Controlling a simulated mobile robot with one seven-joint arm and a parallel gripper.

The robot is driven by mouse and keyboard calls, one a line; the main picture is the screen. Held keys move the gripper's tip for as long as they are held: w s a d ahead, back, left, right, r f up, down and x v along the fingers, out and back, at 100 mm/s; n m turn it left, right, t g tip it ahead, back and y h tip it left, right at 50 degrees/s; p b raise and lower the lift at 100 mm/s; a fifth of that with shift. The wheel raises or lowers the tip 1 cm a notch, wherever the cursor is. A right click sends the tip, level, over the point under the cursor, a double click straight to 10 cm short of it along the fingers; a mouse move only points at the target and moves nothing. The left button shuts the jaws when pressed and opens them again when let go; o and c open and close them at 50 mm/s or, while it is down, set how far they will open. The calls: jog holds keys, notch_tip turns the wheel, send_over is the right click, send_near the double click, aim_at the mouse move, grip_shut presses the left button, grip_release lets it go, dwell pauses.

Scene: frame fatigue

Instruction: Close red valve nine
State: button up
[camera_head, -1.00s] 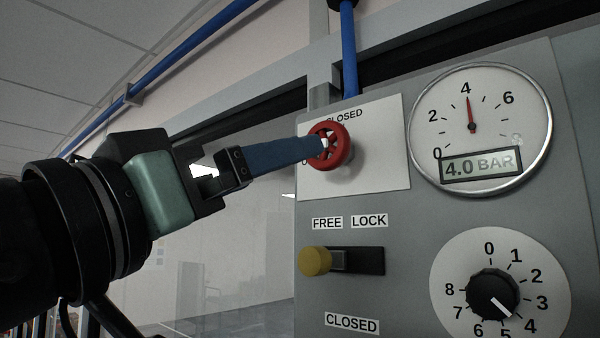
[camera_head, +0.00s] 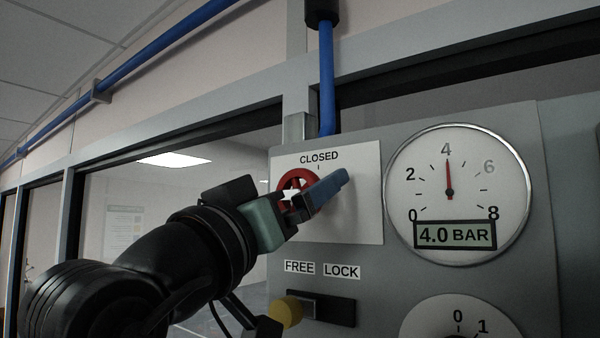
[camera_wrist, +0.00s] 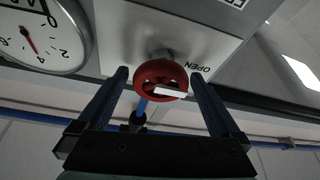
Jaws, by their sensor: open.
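The red valve wheel (camera_head: 288,183) is on a white plate (camera_head: 360,212) marked CLOSED at its top. My gripper (camera_head: 328,187) reaches it from the lower left, and a blue finger covers its lower right part. In the wrist view the wheel (camera_wrist: 160,76) lies between the two blue fingers of my open gripper (camera_wrist: 160,79), with a narrow gap on each side. A white bar (camera_wrist: 172,94) shows across the wheel. An upside-down OPEN label (camera_wrist: 194,70) is beside it. I cannot tell whether a finger touches the rim.
A round gauge (camera_head: 462,205) on the right reads 4.0 BAR. A numbered dial (camera_head: 425,325) is at the lower right. A blue pipe (camera_head: 327,80) runs above the plate.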

jog(key=shift+w+d, duration=0.1)
jog(key=shift+w, duration=0.1)
jog(key=c, duration=1.3)
